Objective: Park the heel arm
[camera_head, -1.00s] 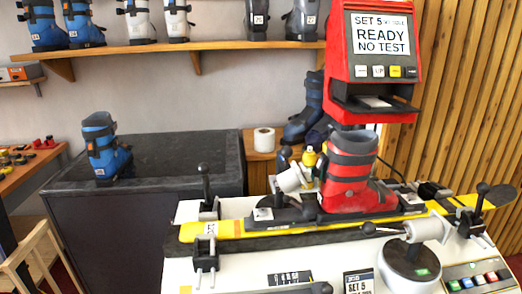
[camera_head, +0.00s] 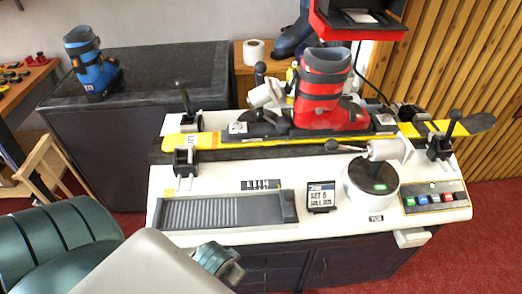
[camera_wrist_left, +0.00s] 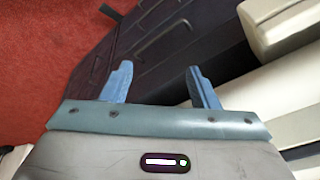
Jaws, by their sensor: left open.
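Two white cylindrical arm heads show on the bench in the head view. One (camera_head: 266,94) is behind the ski, left of the red boot (camera_head: 323,95). The other (camera_head: 388,151) sits above a round base (camera_head: 372,188) in front of the ski, with a thin rod and black knob pointing left. No label shows which is the heel arm. The red boot stands in the binding on the yellow ski (camera_head: 228,140). My left gripper (camera_wrist_left: 155,72) is open and empty in the wrist view, over the dark cabinet front and red floor. Its fingers are hidden in the head view. My right gripper is out of view.
The white bench (camera_head: 160,205) carries a grey ribbed tray (camera_head: 225,211), a small "SET 5" sign (camera_head: 321,196) and a button panel (camera_head: 436,198). Black-knobbed clamps flank the ski. A pale block (camera_head: 411,238) juts from the front edge. A blue boot (camera_head: 93,65) stands on the dark cabinet.

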